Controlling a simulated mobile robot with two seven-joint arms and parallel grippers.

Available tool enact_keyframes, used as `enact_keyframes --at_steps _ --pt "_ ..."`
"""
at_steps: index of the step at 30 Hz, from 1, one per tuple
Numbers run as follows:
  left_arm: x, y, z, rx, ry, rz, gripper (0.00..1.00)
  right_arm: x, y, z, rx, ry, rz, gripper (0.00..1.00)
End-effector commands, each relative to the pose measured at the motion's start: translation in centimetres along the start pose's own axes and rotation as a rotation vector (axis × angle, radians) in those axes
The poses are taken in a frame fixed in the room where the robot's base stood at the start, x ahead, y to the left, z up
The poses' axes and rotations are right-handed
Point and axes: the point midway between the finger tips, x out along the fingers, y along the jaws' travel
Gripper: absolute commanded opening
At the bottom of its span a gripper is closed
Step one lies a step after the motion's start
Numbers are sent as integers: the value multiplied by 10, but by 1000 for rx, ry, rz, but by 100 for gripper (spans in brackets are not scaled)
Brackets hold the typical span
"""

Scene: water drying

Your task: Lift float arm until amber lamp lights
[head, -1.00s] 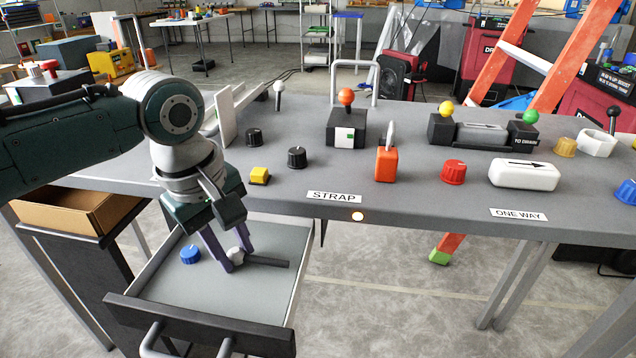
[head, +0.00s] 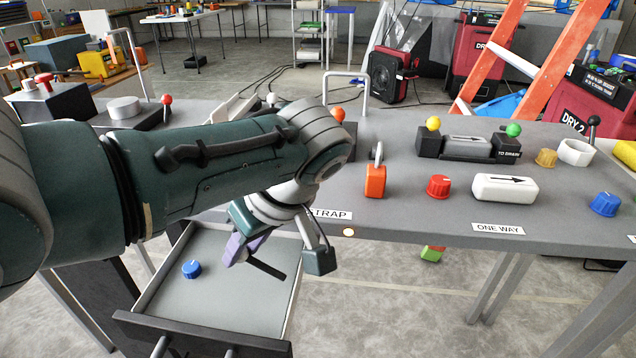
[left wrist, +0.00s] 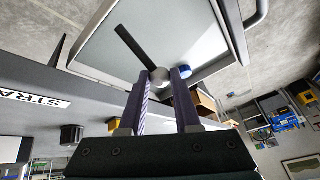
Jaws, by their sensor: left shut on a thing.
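My left gripper (head: 243,250) is over the open drawer. In the left wrist view its purple fingers (left wrist: 161,85) are shut on the pale round end (left wrist: 159,75) of a black rod (left wrist: 133,45). The black rod also shows in the head view (head: 268,268), slanting beside the fingers; the pale end is hidden there. I cannot tell for sure that this rod is the float arm. A small round lamp (head: 349,232) on the table's front edge, by the partly hidden STRAP label (head: 332,215), looks bright with an amber rim. My right gripper is not in view.
The drawer (head: 205,310) holds a blue knob (head: 192,269) left of the gripper. On the table (head: 410,222) stand an orange block (head: 375,182), a red knob (head: 439,186) and a white block with an arrow (head: 505,188). My arm hides the table's left part.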

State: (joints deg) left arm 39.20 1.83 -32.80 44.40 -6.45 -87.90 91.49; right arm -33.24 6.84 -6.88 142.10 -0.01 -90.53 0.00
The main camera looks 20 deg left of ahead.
Motion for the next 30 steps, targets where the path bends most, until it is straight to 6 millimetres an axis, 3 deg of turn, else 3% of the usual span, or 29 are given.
enact_keyframes --at_steps 16,17,18,24,30 --pt "-2 0 1 7 25 -18 0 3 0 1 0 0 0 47" --pt "-2 0 1 7 25 -18 33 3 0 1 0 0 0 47" --pt "-2 0 1 7 24 -18 38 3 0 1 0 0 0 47" --pt "-2 1 1 6 24 -17 60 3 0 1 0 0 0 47" --pt "-2 1 1 5 24 -17 60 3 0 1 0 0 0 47"
